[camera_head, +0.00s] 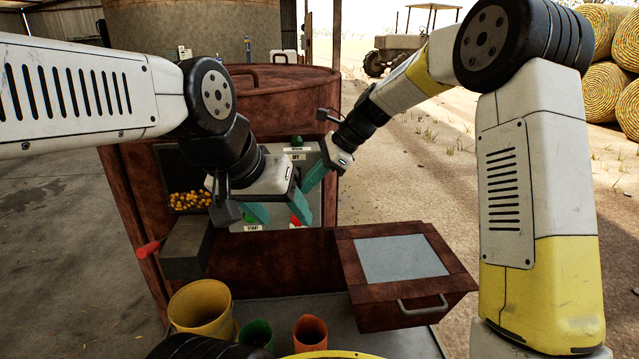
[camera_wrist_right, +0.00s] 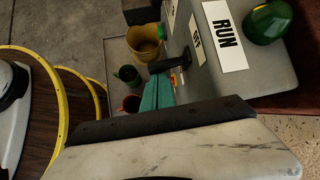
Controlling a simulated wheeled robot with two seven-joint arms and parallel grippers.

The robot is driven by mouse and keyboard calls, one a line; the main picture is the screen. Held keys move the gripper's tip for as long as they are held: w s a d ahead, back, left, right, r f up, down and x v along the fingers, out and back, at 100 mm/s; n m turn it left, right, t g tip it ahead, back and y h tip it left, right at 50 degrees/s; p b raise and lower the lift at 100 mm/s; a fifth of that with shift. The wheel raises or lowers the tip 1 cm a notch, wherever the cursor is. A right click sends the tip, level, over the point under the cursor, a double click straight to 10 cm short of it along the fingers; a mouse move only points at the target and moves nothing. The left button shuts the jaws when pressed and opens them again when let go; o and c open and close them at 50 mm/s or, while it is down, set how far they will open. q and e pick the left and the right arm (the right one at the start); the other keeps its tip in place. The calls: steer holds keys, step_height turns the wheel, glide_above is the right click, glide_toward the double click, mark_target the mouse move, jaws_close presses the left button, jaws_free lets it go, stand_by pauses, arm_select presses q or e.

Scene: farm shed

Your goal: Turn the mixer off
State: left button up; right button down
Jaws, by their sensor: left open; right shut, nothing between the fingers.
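The mixer (camera_head: 290,95) is a rusty red machine with a grey control panel (camera_head: 312,155), partly hidden by my grippers. A green dome (camera_head: 297,141) sits at the panel's top, above an OFF label; a START label (camera_head: 252,228) is at the bottom. A red part (camera_head: 295,220) shows behind my left fingers. The right wrist view shows RUN (camera_wrist_right: 227,33) and OFF (camera_wrist_right: 197,39) labels and a dark lever (camera_wrist_right: 172,62) by my right fingertips; contact is unclear. My right gripper (camera_head: 316,176) is shut and empty before the panel. My left gripper (camera_head: 279,210) is open before its lower part.
A brown drawer-like box (camera_head: 453,283) with a handle stands at right. A yellow bucket (camera_head: 200,308), a green cup (camera_head: 257,334) and an orange cup (camera_head: 310,333) stand in front.

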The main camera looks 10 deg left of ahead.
mark_target(299, 183)
steer(key=shift+r+m+g+h, duration=0.45)
steer(key=shift+r+g, duration=0.3)
steer(key=shift+g, duration=0.25)
steer(key=shift+r, duration=0.2)
steer(key=shift+a+r, duration=0.1)
steer(key=shift+r, duration=0.6)
steer(key=shift+w, duration=0.1)
